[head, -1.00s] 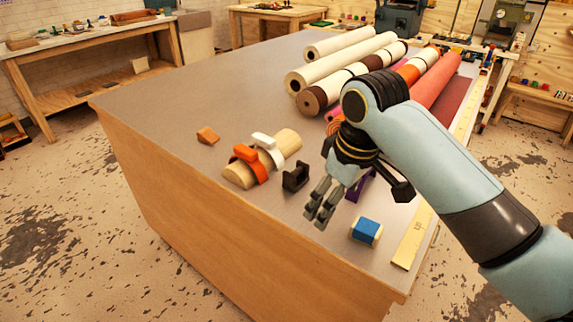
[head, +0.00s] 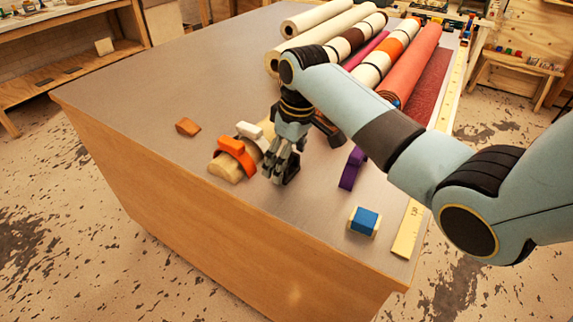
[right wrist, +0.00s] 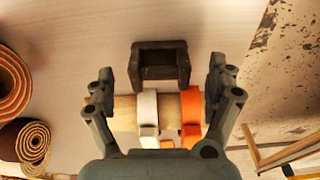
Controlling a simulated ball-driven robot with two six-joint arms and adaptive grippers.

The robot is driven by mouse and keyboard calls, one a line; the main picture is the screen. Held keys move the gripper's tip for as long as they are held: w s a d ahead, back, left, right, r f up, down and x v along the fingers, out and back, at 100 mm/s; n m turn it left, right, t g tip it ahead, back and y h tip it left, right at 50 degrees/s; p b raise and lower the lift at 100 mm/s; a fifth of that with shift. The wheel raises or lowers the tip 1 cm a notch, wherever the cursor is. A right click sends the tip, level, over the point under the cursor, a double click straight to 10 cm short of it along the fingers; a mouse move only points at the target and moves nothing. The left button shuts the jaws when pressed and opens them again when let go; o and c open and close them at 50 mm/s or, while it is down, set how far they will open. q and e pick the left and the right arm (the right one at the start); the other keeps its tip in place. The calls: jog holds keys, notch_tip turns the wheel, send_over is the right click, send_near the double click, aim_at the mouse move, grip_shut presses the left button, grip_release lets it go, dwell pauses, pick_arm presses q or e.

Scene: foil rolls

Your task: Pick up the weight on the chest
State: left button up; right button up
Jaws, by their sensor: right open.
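The grey-topped wooden chest (head: 130,110) fills the middle of the head view. A dark, U-shaped block (right wrist: 160,66), which looks like a weight, stands on its top in the right wrist view. It lies between and slightly beyond my right gripper's fingertips (right wrist: 161,76), which are spread apart with nothing held. In the head view my right gripper (head: 279,168) hangs low over the dark block, which it mostly hides. An orange weight (head: 236,154) and a white one (head: 250,130) straddle a cream roll (head: 225,169) beside the gripper. My left gripper is out of view.
A purple piece (head: 351,168), a blue block (head: 364,221) and a yellow ruler (head: 407,232) lie to the right. A small orange-brown block (head: 188,126) is at left. Long rolls (head: 400,75) cover the back right. The chest's left top is clear.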

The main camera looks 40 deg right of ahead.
jog(key=shift+w+f, duration=0.15)
jog(key=shift+f, duration=0.7)
jog(key=c, duration=1.7)
jog(key=shift+r, duration=0.1)
jog(key=shift+c, duration=0.5)
jog(key=shift+r, duration=0.1)
